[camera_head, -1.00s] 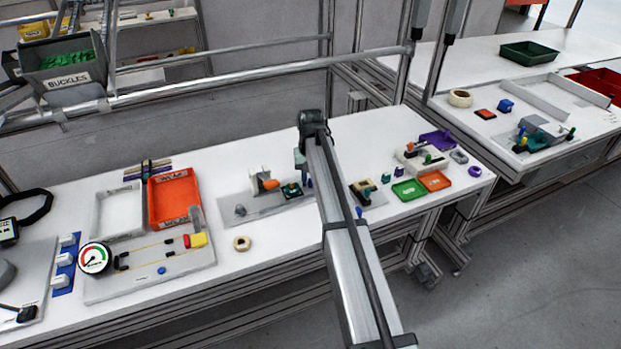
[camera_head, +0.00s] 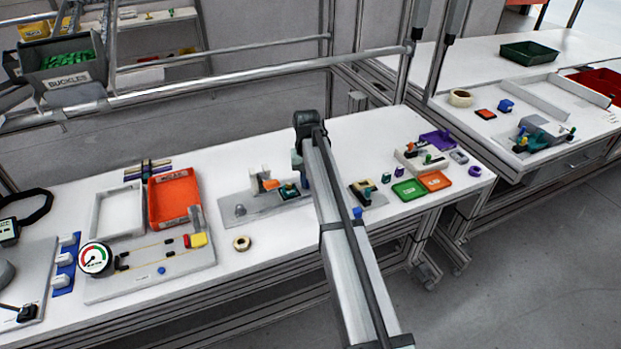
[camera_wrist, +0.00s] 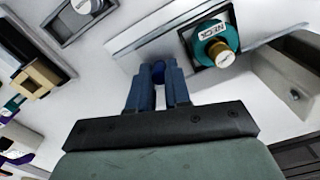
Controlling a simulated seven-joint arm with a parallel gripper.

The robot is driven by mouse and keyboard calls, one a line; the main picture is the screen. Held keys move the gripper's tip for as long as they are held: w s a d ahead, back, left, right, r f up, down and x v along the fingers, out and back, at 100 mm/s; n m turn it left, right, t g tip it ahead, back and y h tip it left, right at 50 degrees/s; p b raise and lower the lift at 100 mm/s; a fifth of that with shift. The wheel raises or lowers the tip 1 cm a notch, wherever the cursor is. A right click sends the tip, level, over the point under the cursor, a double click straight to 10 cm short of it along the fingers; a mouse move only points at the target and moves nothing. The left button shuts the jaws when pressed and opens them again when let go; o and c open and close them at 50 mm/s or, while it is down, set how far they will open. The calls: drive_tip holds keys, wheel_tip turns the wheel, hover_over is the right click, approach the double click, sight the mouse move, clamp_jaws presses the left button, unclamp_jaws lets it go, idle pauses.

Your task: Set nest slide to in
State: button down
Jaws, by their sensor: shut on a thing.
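In the head view, the nest (camera_head: 288,191) sits on a grey plate (camera_head: 255,212), just right of a white block with an orange part (camera_head: 270,184). My arm hides part of the plate's right end and the fingertips there.
A second small dark fixture (camera_head: 362,190) stands right of my arm. Green (camera_head: 409,189) and orange (camera_head: 435,181) trays lie further right. A tape roll (camera_head: 242,243) lies near the front edge. A red bin (camera_head: 174,200) and gauge board (camera_head: 150,280) are at left.

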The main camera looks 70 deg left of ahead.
sight(298, 190)
drive_tip(key=s, duration=0.3)
drive_tip(key=shift+s, duration=0.2)
drive_tip(key=c, duration=1.3)
unclamp_jaws()
drive_tip(key=shift+c, duration=0.2)
wheel_tip(298, 190, up, 14)
